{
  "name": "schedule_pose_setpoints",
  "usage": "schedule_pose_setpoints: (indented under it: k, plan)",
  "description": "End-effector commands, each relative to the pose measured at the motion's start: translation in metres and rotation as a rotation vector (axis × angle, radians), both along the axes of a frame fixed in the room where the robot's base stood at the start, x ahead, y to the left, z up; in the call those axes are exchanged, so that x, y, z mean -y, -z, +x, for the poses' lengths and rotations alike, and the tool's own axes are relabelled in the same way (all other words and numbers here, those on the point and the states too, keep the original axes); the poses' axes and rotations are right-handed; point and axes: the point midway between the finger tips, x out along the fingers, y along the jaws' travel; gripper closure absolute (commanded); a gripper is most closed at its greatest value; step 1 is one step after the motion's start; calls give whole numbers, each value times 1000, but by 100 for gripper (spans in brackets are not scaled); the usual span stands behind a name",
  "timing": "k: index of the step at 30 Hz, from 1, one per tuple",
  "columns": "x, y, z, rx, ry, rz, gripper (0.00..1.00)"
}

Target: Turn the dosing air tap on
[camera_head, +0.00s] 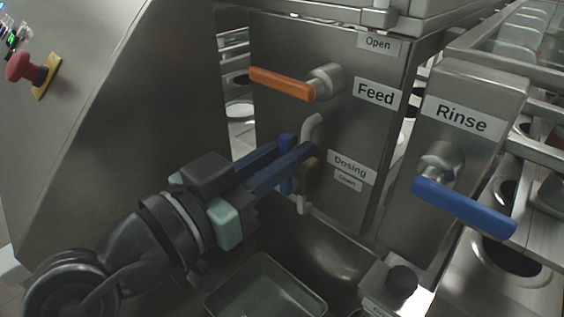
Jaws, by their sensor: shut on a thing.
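The dosing air tap has a small blue handle (287,171), standing roughly upright beside the "Dosing" label (351,167). A brass-coloured valve body (311,172) and a pale pipe (311,127) show behind it. My gripper (299,147) reaches in from the lower left, with its two long dark blue fingers around the handle. It is shut on the handle. The fingers hide part of the handle and valve.
An orange feed lever (283,84) sits just above my fingers. A blue rinse lever (463,206) sticks out at the right. A red button (27,68) is on the left panel. A grey tray (265,285) lies below my gripper.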

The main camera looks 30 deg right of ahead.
Motion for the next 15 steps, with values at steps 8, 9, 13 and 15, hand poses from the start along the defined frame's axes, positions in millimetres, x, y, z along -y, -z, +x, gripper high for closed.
schedule_pose_setpoints:
  k: [8, 9, 13, 15]
  plan:
    - [1, 0, -2, 32, 1, 14, 100]
    - [1, 0, -2, 33, 1, 14, 100]
    - [1, 0, -2, 33, 1, 14, 100]
    - [1, 0, -2, 33, 1, 14, 100]
